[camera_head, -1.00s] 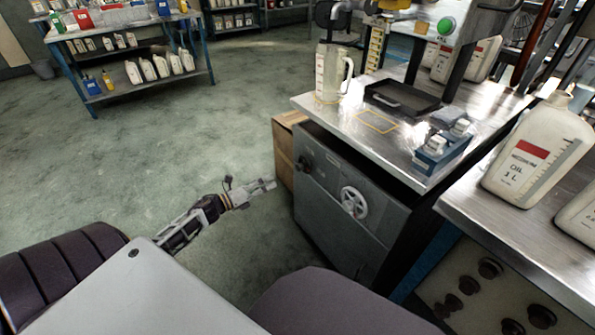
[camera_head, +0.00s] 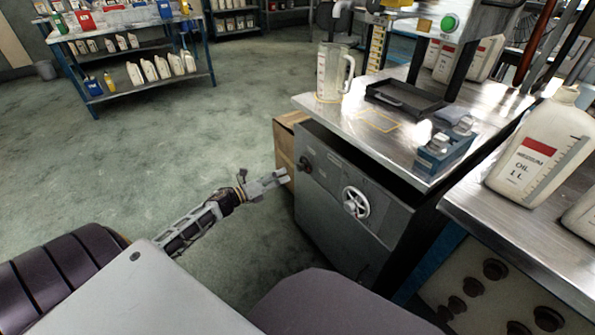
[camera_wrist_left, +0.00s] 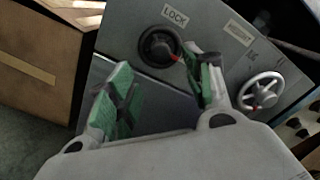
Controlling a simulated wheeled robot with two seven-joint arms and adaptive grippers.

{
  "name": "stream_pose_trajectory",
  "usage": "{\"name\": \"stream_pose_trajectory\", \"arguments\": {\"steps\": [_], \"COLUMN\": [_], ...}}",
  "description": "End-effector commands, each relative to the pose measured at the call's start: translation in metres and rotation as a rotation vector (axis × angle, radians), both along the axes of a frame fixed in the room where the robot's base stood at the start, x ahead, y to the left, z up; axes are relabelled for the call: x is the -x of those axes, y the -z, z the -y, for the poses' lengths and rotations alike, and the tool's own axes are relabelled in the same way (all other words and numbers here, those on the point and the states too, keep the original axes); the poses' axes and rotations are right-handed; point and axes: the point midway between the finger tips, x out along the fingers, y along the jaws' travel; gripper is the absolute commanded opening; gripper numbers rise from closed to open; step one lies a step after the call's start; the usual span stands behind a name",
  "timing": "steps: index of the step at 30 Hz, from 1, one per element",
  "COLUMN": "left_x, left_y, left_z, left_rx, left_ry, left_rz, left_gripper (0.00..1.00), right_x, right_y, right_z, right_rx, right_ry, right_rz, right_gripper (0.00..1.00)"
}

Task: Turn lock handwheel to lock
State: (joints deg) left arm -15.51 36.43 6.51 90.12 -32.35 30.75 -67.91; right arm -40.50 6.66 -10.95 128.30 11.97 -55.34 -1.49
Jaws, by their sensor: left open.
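The lock handwheel (camera_wrist_left: 159,45) is a dark round wheel under a "LOCK" label (camera_wrist_left: 175,17) in the left wrist view. In the head view the same dark handwheel (camera_head: 305,164) sits at the upper left of the grey cabinet front (camera_head: 335,205). A silver spoked wheel (camera_head: 355,202) is lower right on that front, and it also shows in the left wrist view (camera_wrist_left: 261,91). My left gripper (camera_head: 286,177) is open and empty, just left of the dark handwheel.
A cardboard box (camera_head: 286,150) stands against the cabinet's left side. The metal worktop (camera_head: 330,108) above holds a clear jug (camera_head: 332,75), a black tray (camera_head: 402,97) and a blue holder (camera_head: 440,148). A second bench (camera_head: 490,215) with oil bottles is at right. Open floor lies left.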

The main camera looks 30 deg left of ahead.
Motion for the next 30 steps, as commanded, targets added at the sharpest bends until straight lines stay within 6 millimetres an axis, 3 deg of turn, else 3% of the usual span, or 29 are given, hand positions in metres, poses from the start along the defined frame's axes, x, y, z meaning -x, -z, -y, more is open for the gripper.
{"name": "stream_pose_trajectory", "arguments": {"steps": [3, 15, 30], "left_x": [-0.01, -0.04, -0.073], "left_y": [0.0, 0.0, 0.0], "left_z": [0.004, 0.017, 0.032], "left_rx": [0.0, 0.001, -0.001], "left_ry": [0.001, 0.001, 0.001], "left_rz": [0.002, 0.002, 0.001], "left_gripper": [0.51, 0.51, 0.51], "right_x": [0.003, 0.001, 0.002], "right_y": [0.012, 0.028, 0.038], "right_z": [0.0, -0.004, -0.005], "right_rx": [-0.006, -0.033, -0.046], "right_ry": [0.004, 0.02, 0.015], "right_rz": [-0.002, 0.026, 0.039], "right_gripper": [0.4, 0.4, 0.4]}}
